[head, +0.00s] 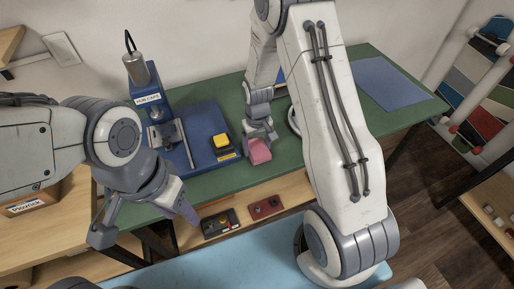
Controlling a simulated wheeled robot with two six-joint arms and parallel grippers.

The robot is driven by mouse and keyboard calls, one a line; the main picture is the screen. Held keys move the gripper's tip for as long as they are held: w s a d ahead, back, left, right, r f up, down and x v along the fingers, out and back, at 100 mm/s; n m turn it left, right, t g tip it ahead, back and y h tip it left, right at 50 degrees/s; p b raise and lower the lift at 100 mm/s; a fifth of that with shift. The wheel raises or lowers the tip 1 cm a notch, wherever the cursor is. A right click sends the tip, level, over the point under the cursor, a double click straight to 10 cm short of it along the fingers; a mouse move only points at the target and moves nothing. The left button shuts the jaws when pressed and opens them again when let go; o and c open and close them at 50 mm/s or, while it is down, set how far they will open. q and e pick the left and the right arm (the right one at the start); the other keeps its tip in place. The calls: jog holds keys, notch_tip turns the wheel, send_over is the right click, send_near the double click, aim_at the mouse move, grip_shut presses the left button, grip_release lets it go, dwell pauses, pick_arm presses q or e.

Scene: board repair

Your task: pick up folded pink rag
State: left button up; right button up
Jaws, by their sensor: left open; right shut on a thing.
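The folded pink rag (259,152) is at the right gripper's fingertips, just above or on the green tabletop, to the right of the blue press. My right gripper (261,139) points down from above and is shut on the rag. I cannot tell whether the rag still touches the table. My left gripper (143,224) is open and empty at the left, in front of the green table's near edge.
The blue press (205,121) with a yellow button (221,141) stands on the green table (286,178). A blue mat (390,82) lies at the right end. A dark box (219,224) and a red block (266,207) sit on the lower wooden shelf. A light-blue surface (230,262) is in front.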

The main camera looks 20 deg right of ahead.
aim_at(260, 148)
jog(key=r, duration=0.4)
jog(key=shift+s+d, duration=0.1)
jog(key=shift+d, duration=0.25)
jog(key=s+d+r, duration=0.5)
jog(key=d+r, duration=0.1)
jog(key=d, duration=0.3)
jog(key=shift+s+d+r+b, duration=0.2)
jog(key=shift+s+d+b, duration=0.05)
jog(key=shift+b, duration=0.1)
